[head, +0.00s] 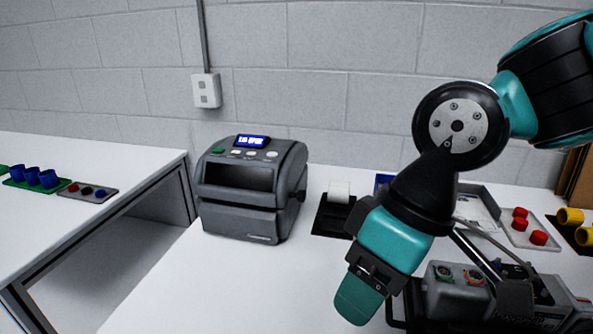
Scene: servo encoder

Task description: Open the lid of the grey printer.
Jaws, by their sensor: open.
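The grey printer (249,190) stands upright on the white table, left of the picture's middle. Its dark front window, a small lit blue display and several buttons on top face me. Its lid looks closed. My gripper (360,297) hangs at the lower middle, right of the printer and nearer to me, clearly apart from it. It is open, and I see nothing held in it. Its jaws are seen edge-on, so the gap between them does not show.
A paper roll on a black stand (336,211) is just right of the printer. A grey device with round connectors (457,290) and a tray with red pieces (520,232) lie further right. A second table (80,230) is at left. The white surface before the printer is clear.

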